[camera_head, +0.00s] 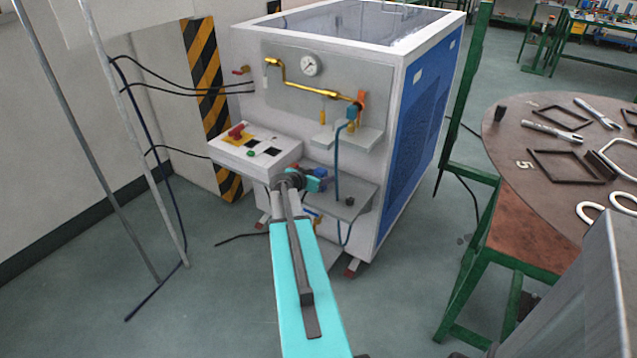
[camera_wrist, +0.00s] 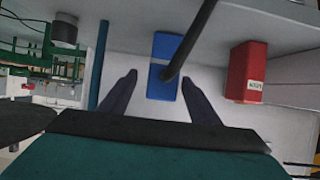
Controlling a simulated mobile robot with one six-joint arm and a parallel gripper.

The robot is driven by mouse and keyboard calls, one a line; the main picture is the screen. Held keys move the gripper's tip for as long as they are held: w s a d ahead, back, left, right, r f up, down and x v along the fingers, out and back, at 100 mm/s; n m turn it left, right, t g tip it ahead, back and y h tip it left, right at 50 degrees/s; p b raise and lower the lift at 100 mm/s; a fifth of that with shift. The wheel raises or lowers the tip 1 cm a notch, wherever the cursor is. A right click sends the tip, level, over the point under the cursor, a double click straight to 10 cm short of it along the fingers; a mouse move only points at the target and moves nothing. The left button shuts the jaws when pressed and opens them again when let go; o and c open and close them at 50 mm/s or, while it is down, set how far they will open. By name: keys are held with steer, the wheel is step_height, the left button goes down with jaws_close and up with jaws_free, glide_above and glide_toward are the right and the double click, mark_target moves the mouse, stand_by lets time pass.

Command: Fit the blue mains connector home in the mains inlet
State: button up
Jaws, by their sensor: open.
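The blue mains connector (camera_wrist: 161,84) is a blue block in the wrist view, with a dark cable crossing its right side. My gripper (camera_wrist: 160,76) is open, with one dark finger on each side of the block and gaps between. I cannot tell whether the fingertips are level with it in depth. In the head view my gripper (camera_head: 314,183) is at the generator's lower shelf, close to a small blue part (camera_head: 320,172). A red block with a white label (camera_wrist: 243,72) is right of the connector; whether it is the mains inlet is unclear.
The white generator (camera_head: 385,150) carries brass pipework and a gauge (camera_head: 309,65). A control box (camera_head: 255,153) juts out left of my gripper. A blue hose (camera_head: 337,165) hangs at its right. A round table (camera_head: 510,150) stands farther right.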

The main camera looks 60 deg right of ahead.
steer(key=shift+p+x, duration=0.5)
steer(key=shift+x, duration=1.95)
steer(key=shift+w, duration=0.1)
steer(key=c, duration=1.3)
